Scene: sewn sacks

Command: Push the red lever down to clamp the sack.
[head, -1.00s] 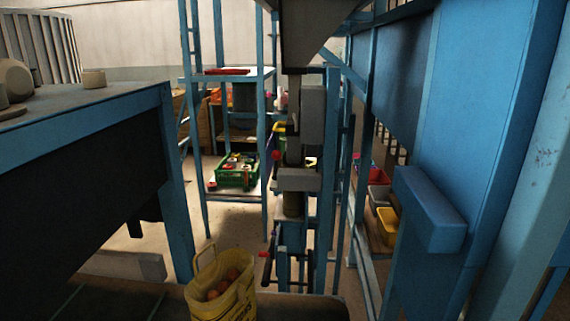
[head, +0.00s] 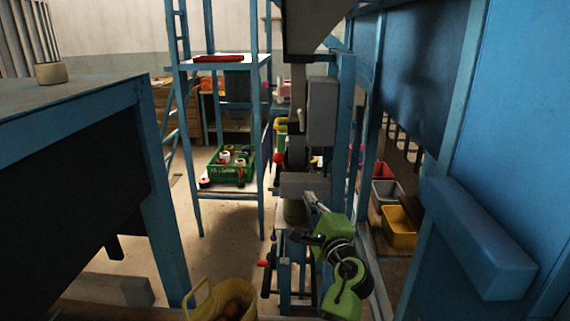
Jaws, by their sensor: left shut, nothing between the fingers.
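A red round knob (head: 279,158) sits on the left side of the grey machine column (head: 320,110), at mid-height. A second, smaller red-ended handle (head: 263,263) sticks out left near the machine's foot. I cannot tell for sure which one is the red lever. My left gripper (head: 312,201) is shut and empty, at the end of a green arm, in front of the column's lower block (head: 300,184). It is below and right of the upper red knob, apart from it in the picture. I cannot make out a sack at the machine. My right gripper is not in view.
A blue-framed table (head: 80,92) is left. A shelf behind holds a green crate (head: 231,169). Coloured bins (head: 400,228) and a blue wall with a jutting beam (head: 478,238) are right.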

